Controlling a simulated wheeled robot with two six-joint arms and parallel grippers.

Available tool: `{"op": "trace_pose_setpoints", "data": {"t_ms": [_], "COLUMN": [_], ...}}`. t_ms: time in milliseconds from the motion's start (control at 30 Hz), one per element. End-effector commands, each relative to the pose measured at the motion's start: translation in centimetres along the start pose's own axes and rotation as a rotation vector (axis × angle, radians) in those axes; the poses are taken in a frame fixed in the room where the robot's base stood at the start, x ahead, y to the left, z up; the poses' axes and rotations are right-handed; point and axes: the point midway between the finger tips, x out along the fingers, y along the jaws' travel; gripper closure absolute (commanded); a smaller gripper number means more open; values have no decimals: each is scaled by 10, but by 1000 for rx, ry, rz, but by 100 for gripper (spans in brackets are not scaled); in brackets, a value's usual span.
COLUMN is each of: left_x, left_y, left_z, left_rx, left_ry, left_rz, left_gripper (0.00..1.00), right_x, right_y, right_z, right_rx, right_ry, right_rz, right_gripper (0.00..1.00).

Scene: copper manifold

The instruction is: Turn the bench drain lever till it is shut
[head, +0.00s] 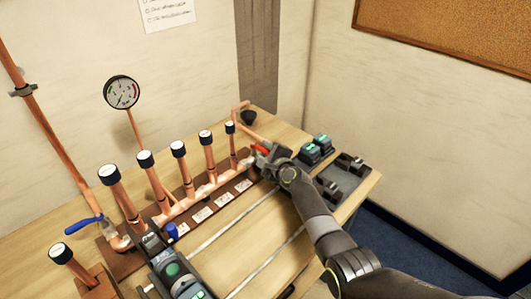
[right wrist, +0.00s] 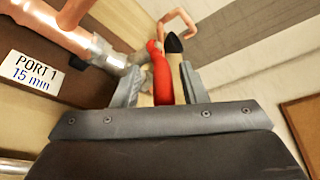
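The bench drain lever is the red handle (head: 260,149) at the right end of the copper manifold (head: 185,204). In the right wrist view the red lever (right wrist: 160,75) stands upright in the picture between my fingers, beside the end of the pipe. My right gripper (head: 263,157) is at the lever in the head view. Its two fingers also show in the right wrist view (right wrist: 160,85), apart, one on each side of the lever, with gaps visible. The lower end of the lever is hidden behind the gripper body.
Several capped copper stubs (head: 180,165) rise along the manifold. A blue-handled valve (head: 84,225) and a gauge (head: 121,92) are at left. Batteries (head: 316,147) sit right of my arm. A copper spout (right wrist: 178,18) is beyond the lever.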

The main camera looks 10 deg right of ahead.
Motion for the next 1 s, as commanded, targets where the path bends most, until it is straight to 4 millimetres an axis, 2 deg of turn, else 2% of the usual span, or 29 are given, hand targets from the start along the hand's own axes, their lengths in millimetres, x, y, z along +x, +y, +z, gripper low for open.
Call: {"op": "trace_pose_setpoints", "data": {"t_ms": [267,567,1000], "left_x": [-13,-35,-41], "left_y": [-1,-3,-4], "left_z": [-1,-4,-5], "left_rx": [0,0,0], "left_ry": [0,0,1], "left_rz": [0,0,0], "left_gripper": [64,64,64], "right_x": [-15,-58,-124], "right_y": [-3,-3,1], "right_z": [1,2,0], "right_rx": [0,0,0], "right_ry": [0,0,1], "right_rz": [-1,-1,-1], "right_gripper": [61,61,61]}}
